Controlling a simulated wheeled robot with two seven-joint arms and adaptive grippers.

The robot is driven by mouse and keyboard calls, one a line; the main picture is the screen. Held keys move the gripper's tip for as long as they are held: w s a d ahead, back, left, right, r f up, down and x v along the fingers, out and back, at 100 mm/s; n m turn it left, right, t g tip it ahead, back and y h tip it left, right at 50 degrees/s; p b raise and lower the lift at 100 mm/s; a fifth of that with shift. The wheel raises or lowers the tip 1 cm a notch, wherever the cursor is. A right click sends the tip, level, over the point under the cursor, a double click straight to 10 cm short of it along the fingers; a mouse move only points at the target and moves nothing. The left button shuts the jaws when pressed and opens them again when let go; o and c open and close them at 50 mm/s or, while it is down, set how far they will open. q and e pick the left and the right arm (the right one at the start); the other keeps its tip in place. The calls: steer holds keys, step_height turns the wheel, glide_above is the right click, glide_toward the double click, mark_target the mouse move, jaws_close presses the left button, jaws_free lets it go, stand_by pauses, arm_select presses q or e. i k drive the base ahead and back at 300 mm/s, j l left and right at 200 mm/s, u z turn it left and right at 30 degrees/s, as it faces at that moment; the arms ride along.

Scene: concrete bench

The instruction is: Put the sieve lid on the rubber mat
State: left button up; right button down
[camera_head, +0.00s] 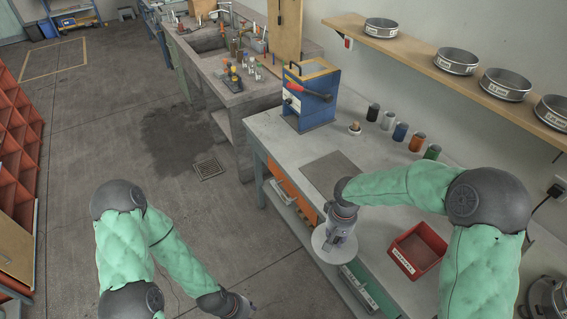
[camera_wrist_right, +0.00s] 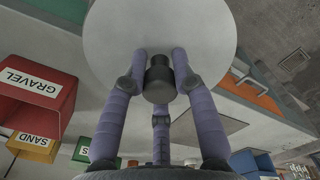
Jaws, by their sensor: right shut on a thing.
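The sieve lid (camera_head: 320,244) is a pale grey disc with a dark knob. My right gripper (camera_head: 338,240) is shut on its knob and holds it near the bench's front edge. In the right wrist view the lid (camera_wrist_right: 160,25) fills the top, with the fingers (camera_wrist_right: 158,72) around the knob. The rubber mat (camera_head: 326,174) is a flat dark grey square on the bench, bare where it shows, farther back than the lid. It also shows in the right wrist view (camera_wrist_right: 208,130). My left gripper (camera_head: 240,305) is low, off the bench; its fingers are unclear.
A red bin (camera_head: 418,248) stands right of the lid. A blue device with a red handle (camera_head: 308,95) stands beyond the mat, and several coloured canisters (camera_head: 400,131) line the wall side. Sieves (camera_head: 456,60) sit on the wall shelf. Bench around the mat is mostly clear.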

mark_target(335, 175)
steer(key=i+j+u, duration=0.15)
steer(key=i+u, duration=0.45)
steer(key=i, duration=0.25)
steer(key=i+z, duration=0.25)
steer(key=z, duration=0.15)
steer(key=i+j+z, duration=0.1)
steer(key=i+z, duration=0.25)
steer(key=i+l+z, duration=0.2)
